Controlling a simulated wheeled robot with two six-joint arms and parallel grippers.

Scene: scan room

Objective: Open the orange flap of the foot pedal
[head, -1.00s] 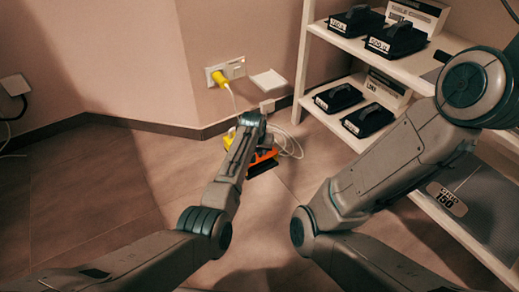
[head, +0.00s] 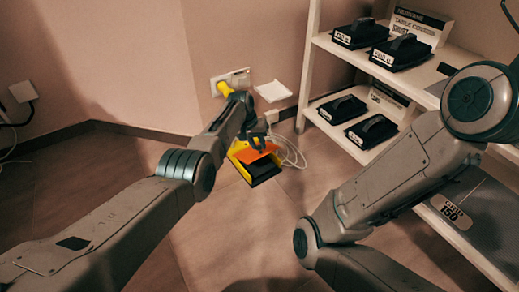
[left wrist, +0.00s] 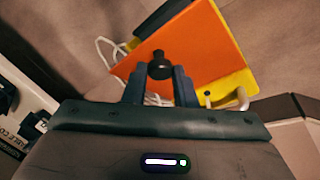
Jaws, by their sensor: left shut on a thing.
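The foot pedal (head: 243,168) is a yellow housing with a black tread on the floor by the wall. Its orange flap (head: 248,154) stands tilted up, with the black tread showing below it. My left gripper (head: 257,140) is over the flap. In the left wrist view the flap (left wrist: 205,45) is a broad orange plate with the yellow housing (left wrist: 238,88) behind it. My left gripper's fingers (left wrist: 160,80) are shut on the black knob (left wrist: 160,66) of the flap. My right arm shows at the right, but its gripper is outside the view.
A white shelf unit (head: 312,60) with several black pedals stands to the right. A yellow plug (head: 225,89) sits in the wall socket (head: 238,76). A white cable (head: 293,152) loops beside the pedal. The floor at the front left is clear.

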